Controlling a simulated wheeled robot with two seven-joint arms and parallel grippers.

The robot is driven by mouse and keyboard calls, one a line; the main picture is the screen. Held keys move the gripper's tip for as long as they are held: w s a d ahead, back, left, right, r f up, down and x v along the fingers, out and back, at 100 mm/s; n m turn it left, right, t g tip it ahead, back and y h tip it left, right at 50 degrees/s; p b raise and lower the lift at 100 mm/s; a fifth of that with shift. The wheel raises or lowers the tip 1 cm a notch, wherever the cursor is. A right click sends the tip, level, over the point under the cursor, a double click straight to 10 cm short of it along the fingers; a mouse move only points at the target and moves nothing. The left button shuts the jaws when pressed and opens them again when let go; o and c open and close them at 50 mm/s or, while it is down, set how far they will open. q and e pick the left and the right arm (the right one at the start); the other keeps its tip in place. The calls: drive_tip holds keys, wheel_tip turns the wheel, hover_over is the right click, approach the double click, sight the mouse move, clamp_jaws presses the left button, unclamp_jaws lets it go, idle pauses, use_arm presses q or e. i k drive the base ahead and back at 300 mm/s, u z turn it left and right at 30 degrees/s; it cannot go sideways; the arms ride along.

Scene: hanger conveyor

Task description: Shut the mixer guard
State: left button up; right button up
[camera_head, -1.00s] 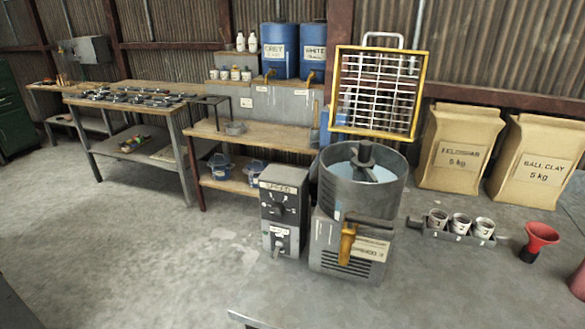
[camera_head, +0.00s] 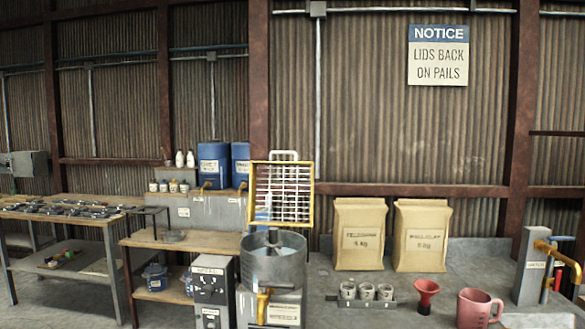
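The mixer guard (camera_head: 282,196) is a yellow-framed grid of pale bars with a white handle (camera_head: 283,156) on its top edge. It stands raised, nearly upright, at the back of the mixer. The mixer bowl (camera_head: 273,262) is a grey metal drum, open at the top, with a shaft in its middle. An orange lever or spout (camera_head: 263,306) is on the front of the mixer body. A grey control box (camera_head: 212,290) stands just left of it. Neither of my grippers is in view.
Two paper sacks (camera_head: 359,236) stand right of the mixer. A rack of cups (camera_head: 366,292), a red funnel (camera_head: 426,295) and a pink jug (camera_head: 478,308) are on the bench. Blue containers (camera_head: 214,164) stand on the shelf behind left. A tap post (camera_head: 534,267) is at far right.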

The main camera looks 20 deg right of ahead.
sight(252, 195)
drive_tip(key=u, duration=0.65)
drive_tip(key=k, duration=0.2)
drive_tip(key=z, duration=1.55)
drive_tip(key=i, duration=0.9)
drive_tip(key=u, duration=0.15)
